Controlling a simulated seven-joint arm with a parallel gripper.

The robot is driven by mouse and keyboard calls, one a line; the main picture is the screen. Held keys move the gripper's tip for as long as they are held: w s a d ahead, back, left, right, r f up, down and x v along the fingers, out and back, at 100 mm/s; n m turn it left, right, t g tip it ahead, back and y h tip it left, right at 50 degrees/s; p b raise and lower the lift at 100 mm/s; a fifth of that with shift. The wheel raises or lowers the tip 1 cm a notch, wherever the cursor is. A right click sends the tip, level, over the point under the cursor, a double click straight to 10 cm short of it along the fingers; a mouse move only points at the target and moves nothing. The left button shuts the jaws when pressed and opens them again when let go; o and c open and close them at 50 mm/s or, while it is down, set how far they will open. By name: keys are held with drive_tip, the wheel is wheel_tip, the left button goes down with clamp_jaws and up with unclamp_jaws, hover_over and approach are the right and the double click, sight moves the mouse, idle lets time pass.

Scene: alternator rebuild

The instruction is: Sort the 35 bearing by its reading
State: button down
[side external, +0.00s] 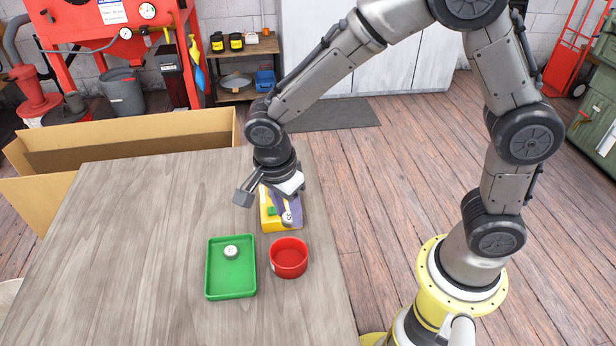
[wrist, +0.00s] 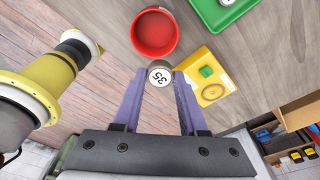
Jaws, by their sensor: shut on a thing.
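My gripper (wrist: 160,80) is shut on the 35 bearing (wrist: 160,74), a small round grey part with a pale face marked "35", held at the fingertips. In the side view the bearing (side external: 287,216) shows at the end of the purple fingers, in front of the yellow tester box (side external: 267,222). In the wrist view the tester (wrist: 215,88) lies just right of the bearing and shows a green square and a round dial mark. A red bowl (side external: 289,258) and a green tray (side external: 231,285) stand on the table nearby. Another round pale part (side external: 231,252) lies in the tray.
The wooden table (side external: 140,230) is clear to the left of the tray. The red bowl and tester sit near its right edge. An open cardboard box (side external: 120,135) stands beyond the table's far edge. Shelves and a red press (side external: 110,30) are further back.

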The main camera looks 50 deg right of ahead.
drive_tip(key=s+a+f, duration=0.1)
drive_tip(key=a, duration=0.1)
hover_over(288, 264)
drive_tip(key=shift+n, duration=0.4)
drive_tip(key=shift+f, duration=2.55)
drive_tip(key=shift+f, duration=0.5)
idle(0.8)
drive_tip(key=shift+c, duration=1.8)
unclamp_jaws()
drive_tip(key=shift+s, duration=0.1)
drive_tip(key=c, duration=0.4)
wheel_tip(288, 264, up, 8)
